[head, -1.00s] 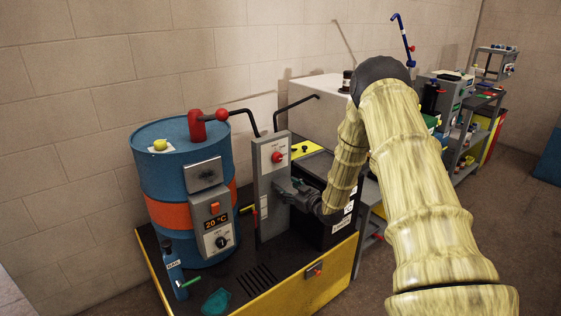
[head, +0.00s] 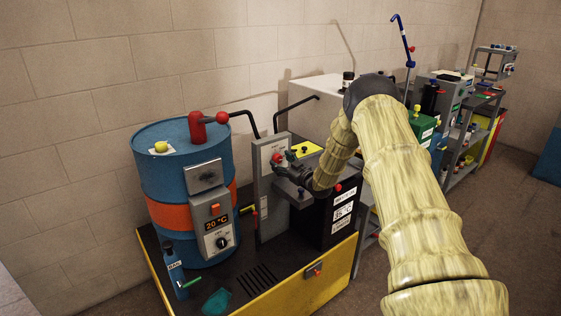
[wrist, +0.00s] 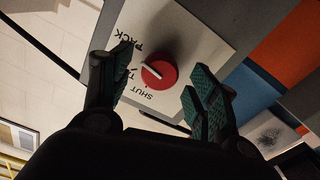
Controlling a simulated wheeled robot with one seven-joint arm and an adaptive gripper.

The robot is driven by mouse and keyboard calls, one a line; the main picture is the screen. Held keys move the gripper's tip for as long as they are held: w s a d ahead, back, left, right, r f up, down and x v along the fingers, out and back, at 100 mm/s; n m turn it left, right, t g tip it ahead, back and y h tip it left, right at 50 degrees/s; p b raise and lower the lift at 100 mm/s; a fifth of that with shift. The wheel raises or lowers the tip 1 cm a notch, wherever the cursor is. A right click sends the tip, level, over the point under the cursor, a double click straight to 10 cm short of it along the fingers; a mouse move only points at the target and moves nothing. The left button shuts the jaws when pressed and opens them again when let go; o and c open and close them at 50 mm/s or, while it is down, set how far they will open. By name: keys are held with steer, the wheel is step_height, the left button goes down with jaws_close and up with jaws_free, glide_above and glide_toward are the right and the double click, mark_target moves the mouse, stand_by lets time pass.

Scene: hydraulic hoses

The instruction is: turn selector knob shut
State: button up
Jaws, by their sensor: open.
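The selector knob is a red round knob (wrist: 158,73) with a white pointer line, on a white label plate (wrist: 178,32). In the wrist view, which is turned, the plate reads "PACK", a partly hidden "T..." and "SHUT". The pointer aims up and left, toward the "PACK" side rather than at "SHUT". In the head view the knob (head: 278,157) sits on a grey upright panel (head: 265,205), partly behind my gripper (head: 288,162). My gripper (wrist: 157,92) is open, its green-padded fingers on either side of the knob in the picture. I see no contact.
A blue drum (head: 160,190) with an orange band and a 20 °C controller (head: 217,230) stands left of the panel. A black box (head: 337,215) stands right of it.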

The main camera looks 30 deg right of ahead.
steer(key=shift+w+a, duration=0.1)
steer(key=shift+w, duration=0.55)
steer(key=shift+c, duration=0.4)
steer(key=c, duration=0.9)
steer(key=shift+c, duration=0.2)
